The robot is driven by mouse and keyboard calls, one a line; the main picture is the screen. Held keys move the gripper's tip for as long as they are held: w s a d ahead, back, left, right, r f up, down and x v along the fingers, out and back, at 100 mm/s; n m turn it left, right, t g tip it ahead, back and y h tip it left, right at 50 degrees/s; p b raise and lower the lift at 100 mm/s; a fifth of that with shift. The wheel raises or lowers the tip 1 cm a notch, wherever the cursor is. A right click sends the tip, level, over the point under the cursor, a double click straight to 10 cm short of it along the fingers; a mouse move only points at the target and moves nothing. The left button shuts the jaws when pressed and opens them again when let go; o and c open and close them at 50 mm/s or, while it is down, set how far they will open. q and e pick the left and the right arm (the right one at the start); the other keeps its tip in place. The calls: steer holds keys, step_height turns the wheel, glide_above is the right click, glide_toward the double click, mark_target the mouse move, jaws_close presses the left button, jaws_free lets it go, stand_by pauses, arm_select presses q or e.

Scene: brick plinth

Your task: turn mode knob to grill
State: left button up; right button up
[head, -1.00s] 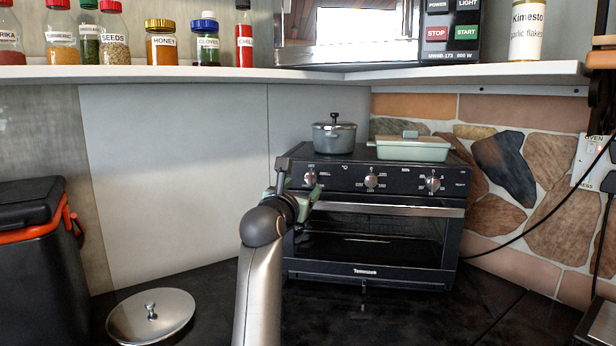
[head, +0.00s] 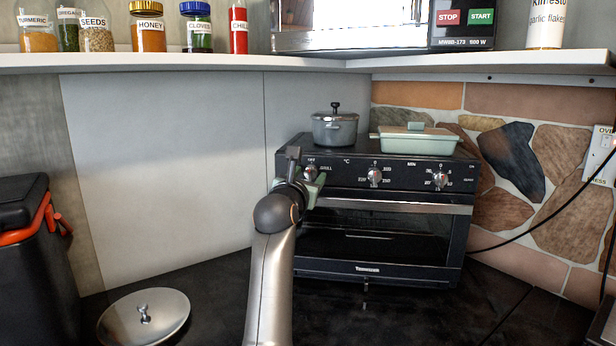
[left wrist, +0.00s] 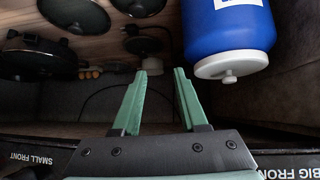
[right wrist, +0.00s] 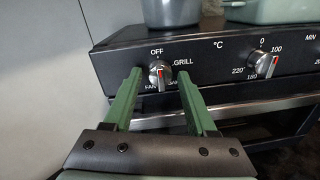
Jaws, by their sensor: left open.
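The mode knob (right wrist: 160,74) is the leftmost silver knob on the black oven's panel, with OFF above it and GRILL to its upper right. Its red mark shows on its face, but its exact pointing is hard to read. In the head view the knob (head: 310,173) is partly hidden. My right gripper (right wrist: 160,76) is open, its green fingers on either side of the knob, with gaps. In the head view the right gripper (head: 305,180) is at the oven's left front. My left gripper (left wrist: 158,72) is open and empty, away from the oven (head: 385,240).
A grey pot (head: 335,130) and a green dish (head: 415,140) stand on the oven. A lid (head: 143,315) lies on the dark counter. A shelf with jars is above. Near the left gripper are a blue container (left wrist: 228,30) and dark pans (left wrist: 75,12).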

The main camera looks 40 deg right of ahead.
jaws_close()
stand_by(0.4)
